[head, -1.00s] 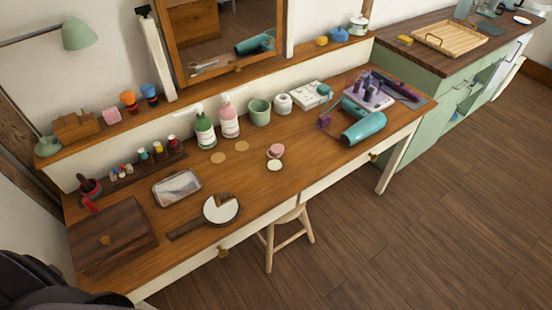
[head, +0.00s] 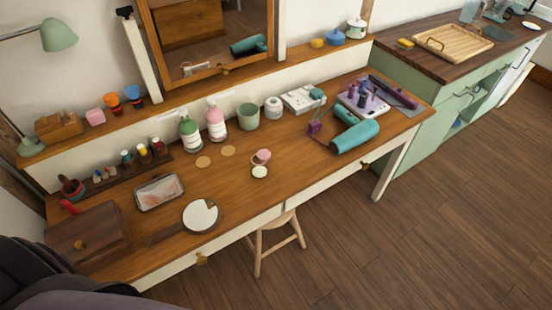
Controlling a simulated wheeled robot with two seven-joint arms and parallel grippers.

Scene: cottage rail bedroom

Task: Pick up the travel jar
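I cannot tell for sure which item is the travel jar. One candidate is a small round pink container (head: 262,156) near the middle of the dressing table, with a pale disc (head: 259,171) just in front of it. Other small containers are on the back ledge: a pink one (head: 95,117) at the left, and a blue pot (head: 335,33) and a white jar with a green lid (head: 356,29) at the right. All stand clear of me. Neither gripper shows; only a dark part of my own body fills the lower left corner.
The wooden dressing table (head: 290,172) has a bare middle front. A stool (head: 275,243) is underneath.

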